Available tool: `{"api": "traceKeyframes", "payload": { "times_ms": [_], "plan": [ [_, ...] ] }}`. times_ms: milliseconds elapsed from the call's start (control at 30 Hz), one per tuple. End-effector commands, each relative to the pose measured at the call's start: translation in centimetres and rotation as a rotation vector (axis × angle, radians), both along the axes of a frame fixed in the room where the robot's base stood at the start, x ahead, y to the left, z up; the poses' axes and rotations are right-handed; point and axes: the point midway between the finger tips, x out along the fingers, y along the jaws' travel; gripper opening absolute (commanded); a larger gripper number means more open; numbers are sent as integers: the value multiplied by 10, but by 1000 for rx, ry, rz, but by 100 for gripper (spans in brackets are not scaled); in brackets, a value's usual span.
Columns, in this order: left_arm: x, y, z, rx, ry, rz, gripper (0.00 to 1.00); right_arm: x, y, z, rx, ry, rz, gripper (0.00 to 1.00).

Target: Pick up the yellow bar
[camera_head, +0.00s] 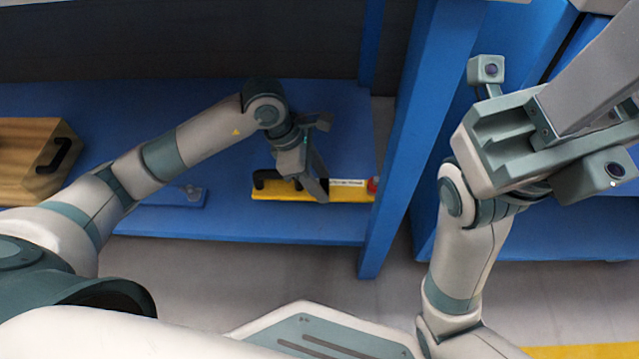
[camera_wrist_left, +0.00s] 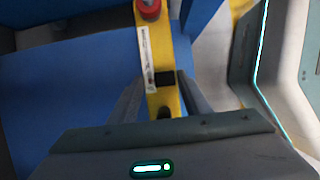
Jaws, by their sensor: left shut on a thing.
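The yellow bar (camera_head: 350,194) is long and narrow, with a black handle at its left end, a white label and a red knob at its right end. It appears at the blue shelf near its front edge; I cannot tell whether it touches the shelf. My left gripper (camera_head: 312,188) reaches down from above and is shut on the bar near its middle. In the left wrist view the bar (camera_wrist_left: 158,55) runs between the two fingers (camera_wrist_left: 163,95), red knob at the far end. My right gripper (camera_head: 590,85) is raised at the right, its fingertips out of clear view.
The blue shelf (camera_head: 250,222) has a blue upright post (camera_head: 400,150) just right of the bar. A wooden block with a black handle (camera_head: 30,150) stands at the far left. A blue bar-like piece (camera_head: 175,197) lies left of the yellow bar. Grey floor lies in front.

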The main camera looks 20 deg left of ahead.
Motion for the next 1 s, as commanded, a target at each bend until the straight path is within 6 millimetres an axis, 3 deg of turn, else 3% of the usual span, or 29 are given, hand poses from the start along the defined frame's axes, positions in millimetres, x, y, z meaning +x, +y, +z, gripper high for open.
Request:
{"api": "traceKeyframes", "payload": {
  "times_ms": [33,200,1000],
  "plan": [
    [1,0,9,-1,-3,-1,2,2,0,3,-3,10,-5,31],
    [0,0,15,-1,-2,-1,2,5,0,2,-7,24,-13,31],
    [0,0,16,-1,-2,-1,2,5,1,2,-9,24,-12,31]
  ]
}}
